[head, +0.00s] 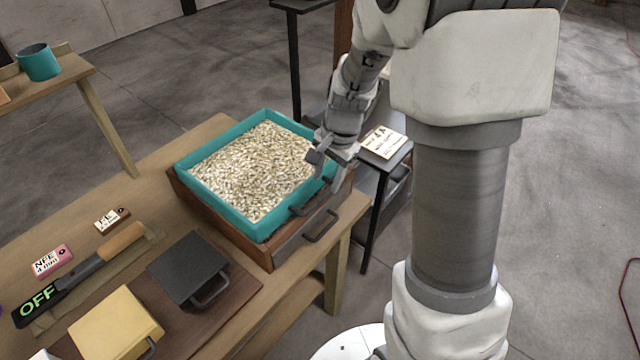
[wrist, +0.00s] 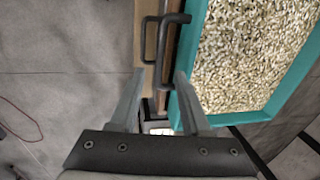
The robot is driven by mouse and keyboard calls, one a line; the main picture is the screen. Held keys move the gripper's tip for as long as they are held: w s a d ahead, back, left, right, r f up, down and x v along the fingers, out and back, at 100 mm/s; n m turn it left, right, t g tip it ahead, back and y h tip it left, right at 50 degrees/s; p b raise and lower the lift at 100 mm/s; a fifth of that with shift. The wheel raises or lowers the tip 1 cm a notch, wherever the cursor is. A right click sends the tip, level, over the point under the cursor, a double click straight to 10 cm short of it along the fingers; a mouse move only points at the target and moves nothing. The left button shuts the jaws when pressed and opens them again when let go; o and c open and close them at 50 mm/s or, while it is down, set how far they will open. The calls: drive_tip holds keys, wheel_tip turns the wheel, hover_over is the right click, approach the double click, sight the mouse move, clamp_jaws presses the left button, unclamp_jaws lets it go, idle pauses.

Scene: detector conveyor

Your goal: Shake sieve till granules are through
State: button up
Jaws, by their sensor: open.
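The sieve is a teal square frame (head: 197,190) filled with pale granules (head: 250,165); it sits in a wooden box (head: 268,250) at the table's right end. The sieve has a dark bar handle (head: 312,203) on its near right side, and the box has a lower one (head: 321,228). My gripper (head: 322,165) is open and empty above the sieve's right corner. In the wrist view my gripper (wrist: 160,82) points toward the two dark handles, with the sieve's teal rim (wrist: 188,55) just right of the right finger. What lies under the granules is hidden.
On the wooden table (head: 165,160) are a dark lidded block (head: 187,265), a yellow block (head: 115,325), a wood-handled tool reading OFF (head: 40,304) and small label cards. A dark stand with a white card (head: 383,142) is close right of my gripper. A teal cup (head: 38,64) stands far left.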

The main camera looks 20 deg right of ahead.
sight(321, 196)
drive_tip(key=f, duration=0.5)
drive_tip(key=shift+w+a+f, duration=0.3)
drive_tip(key=shift+w+a, duration=0.05)
drive_tip(key=shift+w, duration=0.05)
drive_tip(key=shift+c, duration=0.2)
clamp_jaws()
drive_tip(key=shift+w, duration=0.1)
idle(0.8)
